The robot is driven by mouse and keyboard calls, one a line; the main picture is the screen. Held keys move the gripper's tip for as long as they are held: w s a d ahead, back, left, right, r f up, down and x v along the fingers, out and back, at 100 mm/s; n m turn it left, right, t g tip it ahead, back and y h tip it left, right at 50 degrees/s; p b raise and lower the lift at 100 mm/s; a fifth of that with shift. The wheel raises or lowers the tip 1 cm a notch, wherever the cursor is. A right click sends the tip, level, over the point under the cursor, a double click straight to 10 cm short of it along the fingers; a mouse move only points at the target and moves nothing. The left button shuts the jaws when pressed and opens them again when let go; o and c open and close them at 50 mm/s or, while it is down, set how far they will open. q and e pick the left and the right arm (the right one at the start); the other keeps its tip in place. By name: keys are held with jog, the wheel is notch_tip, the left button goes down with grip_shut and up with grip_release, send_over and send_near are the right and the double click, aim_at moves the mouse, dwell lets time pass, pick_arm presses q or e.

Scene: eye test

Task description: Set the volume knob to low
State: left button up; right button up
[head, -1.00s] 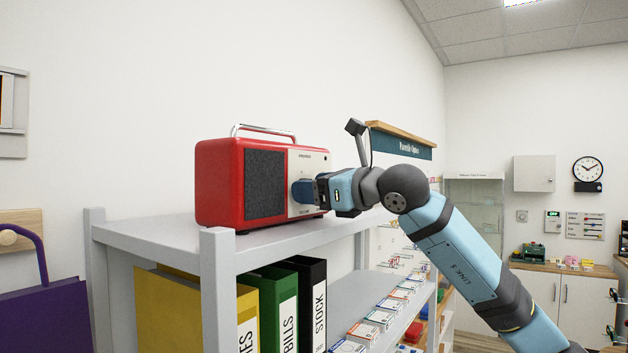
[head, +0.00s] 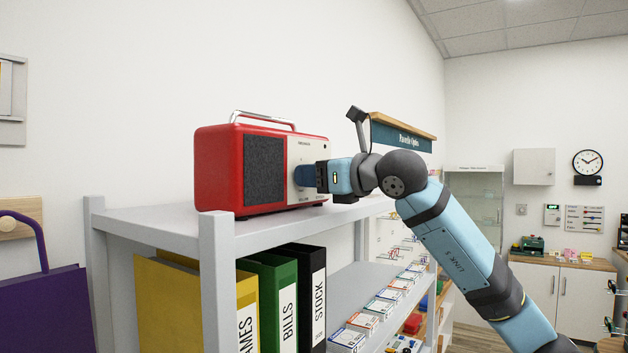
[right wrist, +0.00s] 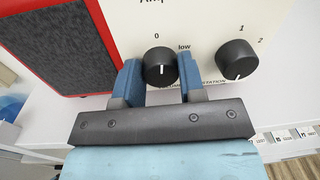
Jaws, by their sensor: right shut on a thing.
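The red radio (head: 222,170) stands on the grey shelf's top, its pale control panel facing right. In the right wrist view, a black round knob (right wrist: 160,66) sits between the two blue fingers of my right gripper (right wrist: 161,76), which is shut on it. The knob's short white mark points down in that view. The label "0" (right wrist: 157,36) is above the knob and "low" (right wrist: 184,47) is to its upper right. I cannot read which knob is the volume one. In the head view, my right gripper (head: 306,176) hides this knob. My left gripper is out of view.
A second black knob (right wrist: 237,60), with labels "1" and "2", is close to the right finger. The radio has a silver handle (head: 265,120). Folders (head: 281,300) and small boxes (head: 376,308) are on the shelf below. The top shelf's front left (head: 160,218) is clear.

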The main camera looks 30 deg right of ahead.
jog(key=shift+f+m+b, duration=0.15)
jog(key=shift+m+b, duration=0.55)
jog(key=shift+m, duration=0.1)
jog(key=m+b, duration=0.1)
jog(key=m, duration=0.1)
jog(key=shift+m+b, duration=0.3)
jog(key=shift+b, duration=0.1)
jog(key=m+b, duration=0.1)
jog(key=m, duration=0.3)
jog(key=shift+d+b, duration=0.1)
jog(key=shift+b, duration=0.3)
jog(key=shift+r+m+g+b, duration=0.2)
jog(key=shift+m+g+b, duration=0.2)
jog(key=shift+m, duration=0.7)
jog(key=o, duration=0.9)
